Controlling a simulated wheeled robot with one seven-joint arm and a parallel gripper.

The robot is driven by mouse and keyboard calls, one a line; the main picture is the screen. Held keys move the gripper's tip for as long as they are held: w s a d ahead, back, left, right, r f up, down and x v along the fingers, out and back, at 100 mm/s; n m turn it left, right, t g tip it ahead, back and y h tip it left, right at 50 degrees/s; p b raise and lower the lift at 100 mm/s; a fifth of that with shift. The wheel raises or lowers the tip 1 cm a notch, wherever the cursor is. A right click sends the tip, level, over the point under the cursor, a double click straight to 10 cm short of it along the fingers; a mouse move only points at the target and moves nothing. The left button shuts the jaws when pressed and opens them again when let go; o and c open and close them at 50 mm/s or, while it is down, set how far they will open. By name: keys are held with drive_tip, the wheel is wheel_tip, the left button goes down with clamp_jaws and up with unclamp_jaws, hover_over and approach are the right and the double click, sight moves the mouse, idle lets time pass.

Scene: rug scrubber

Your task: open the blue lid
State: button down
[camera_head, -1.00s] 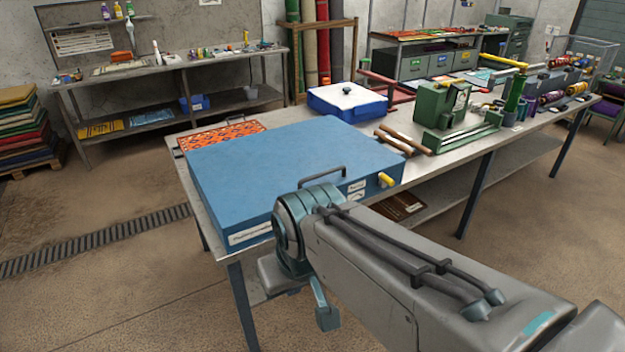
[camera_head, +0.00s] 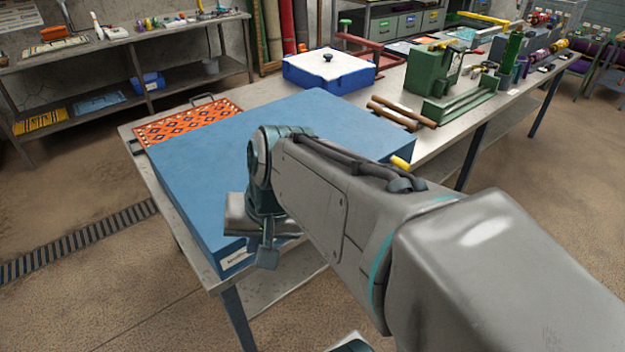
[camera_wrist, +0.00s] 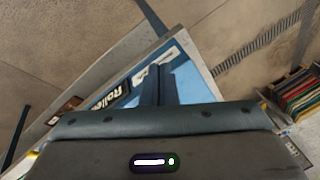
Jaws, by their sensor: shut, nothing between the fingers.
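The blue lid (camera_head: 230,150) is the broad flat top of a large blue box on the workbench, and it lies closed. In the head view my arm covers the box's front right part, and the lid's handle is hidden there.
An orange patterned mat (camera_head: 188,122) lies behind the box on the left. A blue-and-white case (camera_head: 328,72), wooden rollers (camera_head: 405,112) and a green machine (camera_head: 435,75) stand beyond it on the bench (camera_head: 440,145). The floor left of the bench is clear.

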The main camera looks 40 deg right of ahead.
drive_tip(key=w+d+f+m+t+y+b, duration=0.5)
drive_tip(key=w+d+f+m+b, duration=0.55)
drive_tip(key=m+b, duration=0.7)
drive_tip(key=s+d+f+m+t+h+b, duration=0.1)
drive_tip(key=d+f+m+t+h+b, duration=0.15)
drive_tip(key=d+m+t+b, duration=0.5)
drive_tip(key=s+d+f+m+t+h+b, duration=0.1)
drive_tip(key=d+m+t+h+b, duration=0.3)
drive_tip(key=d+b, duration=0.65)
drive_tip(key=shift+m+g+y, duration=0.45)
drive_tip(key=shift+m+g, duration=0.05)
drive_tip(key=shift+g, duration=0.25)
drive_tip(key=w, duration=0.6)
drive_tip(key=w+d, duration=0.1)
drive_tip(key=w, duration=0.2)
drive_tip(key=shift+w+r, duration=0.2)
drive_tip(key=shift+r, duration=0.15)
